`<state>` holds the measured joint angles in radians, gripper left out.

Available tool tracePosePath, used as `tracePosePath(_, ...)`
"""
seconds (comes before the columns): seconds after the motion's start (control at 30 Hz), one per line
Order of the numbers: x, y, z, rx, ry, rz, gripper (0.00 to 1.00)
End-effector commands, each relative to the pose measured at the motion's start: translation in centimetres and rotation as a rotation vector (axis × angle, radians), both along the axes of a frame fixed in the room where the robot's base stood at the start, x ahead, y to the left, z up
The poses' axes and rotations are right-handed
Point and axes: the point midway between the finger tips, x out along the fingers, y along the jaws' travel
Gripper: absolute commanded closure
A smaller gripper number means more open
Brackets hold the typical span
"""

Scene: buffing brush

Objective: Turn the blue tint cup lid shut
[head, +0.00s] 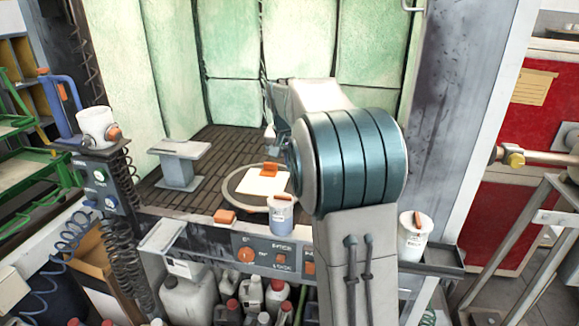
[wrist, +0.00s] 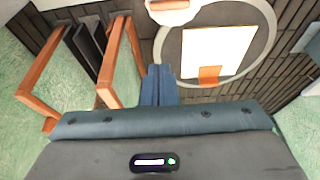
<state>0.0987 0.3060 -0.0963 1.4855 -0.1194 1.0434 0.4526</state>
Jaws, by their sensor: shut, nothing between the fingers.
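The blue tint cup (head: 281,218) stands upright on the booth's front ledge, just left of my arm. It is a clear cup with blue in it and a pale top with a bit of orange. A pale round top with an orange-brown bar, apparently its lid (wrist: 173,10), is cut off by the top edge of the wrist view. How far the lid is turned cannot be told. My gripper (wrist: 158,72) is shut and empty, with its blue fingers together, apart from the cup. In the head view my arm mostly hides it, deeper in the booth.
A round turntable (head: 233,190) bears a white panel (head: 262,183) with an orange clip. Orange-framed brackets (wrist: 115,65) stand close beside my fingers. A white cup (head: 414,238) stands right of my arm. A grey pedestal (head: 178,165) stands left; slatted floor between is clear.

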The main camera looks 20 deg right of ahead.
Motion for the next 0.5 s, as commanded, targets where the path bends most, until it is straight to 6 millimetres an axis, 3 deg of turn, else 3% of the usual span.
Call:
tracePosePath(0.37,2.1,-1.5,-7.8,0.002,0.006,0.000,1.00)
tracePosePath(0.5,0.4,-0.2,-7.2,0.001,0.000,0.003,1.00)
